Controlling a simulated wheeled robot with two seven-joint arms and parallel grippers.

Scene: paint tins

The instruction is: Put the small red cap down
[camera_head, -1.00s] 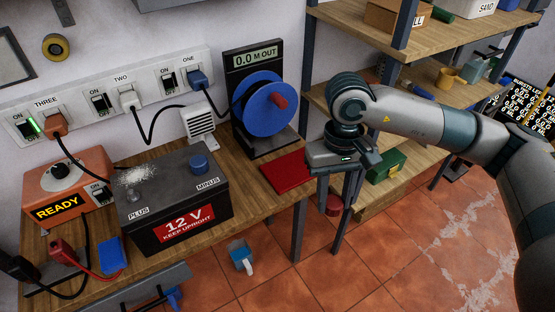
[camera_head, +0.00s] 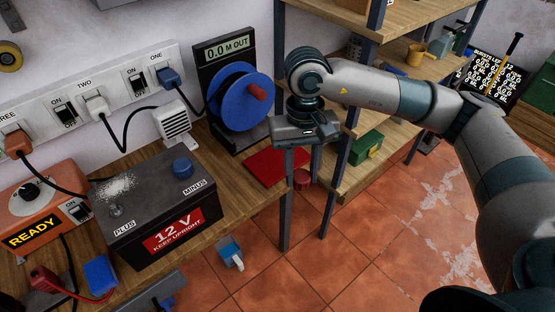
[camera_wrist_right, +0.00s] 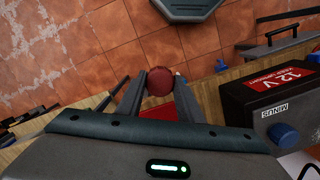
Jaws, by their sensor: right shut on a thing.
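The small red cap (camera_head: 302,180) is held between the fingertips of my right gripper (camera_head: 302,174), which points down near the bench's right end. In the right wrist view the red cap (camera_wrist_right: 160,82) sits between the two fingers (camera_wrist_right: 160,84), which are shut on it. A flat red mat (camera_head: 268,167) lies on the wooden bench, just left of the cap in the head view. Part of the mat shows behind the cap in the wrist view. The gap between cap and bench cannot be told. My left gripper is not in view.
The black 12 V battery (camera_head: 162,215) with a blue cap (camera_head: 183,168) stands left of the mat. The blue reel (camera_head: 240,100) stands behind the mat. A shelf post (camera_head: 343,170) is close right of my gripper. A blue-and-white mug (camera_head: 231,253) is on the tiled floor.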

